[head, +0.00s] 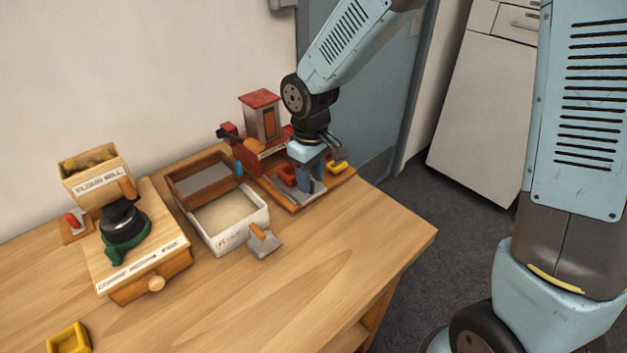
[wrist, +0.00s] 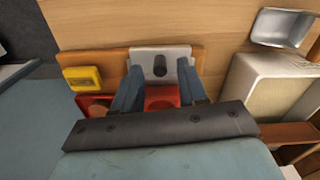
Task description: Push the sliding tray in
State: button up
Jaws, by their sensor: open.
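The sliding tray (head: 291,192) is a light grey plate on the wooden base of the red press. In the wrist view the tray (wrist: 178,52) has a dark upright knob (wrist: 160,66). My gripper (head: 312,186) is over the tray, pointing down. In the wrist view my gripper (wrist: 160,76) is open, with one blue finger on each side of the knob. I cannot tell whether a finger touches it. A red dish (wrist: 162,98) shows between the fingers, behind the knob. My gripper hides part of the tray in the head view.
The red press (head: 262,120) stands behind. A yellow dish (head: 338,166) sits at the right on its base. A white sand box (head: 222,238) with a scoop (head: 265,243) is on the left, and a mill (head: 140,235) farther left. The table front (head: 340,240) is clear.

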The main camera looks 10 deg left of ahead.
jog(key=shift+f, duration=0.7)
grip_shut()
dwell(0.3)
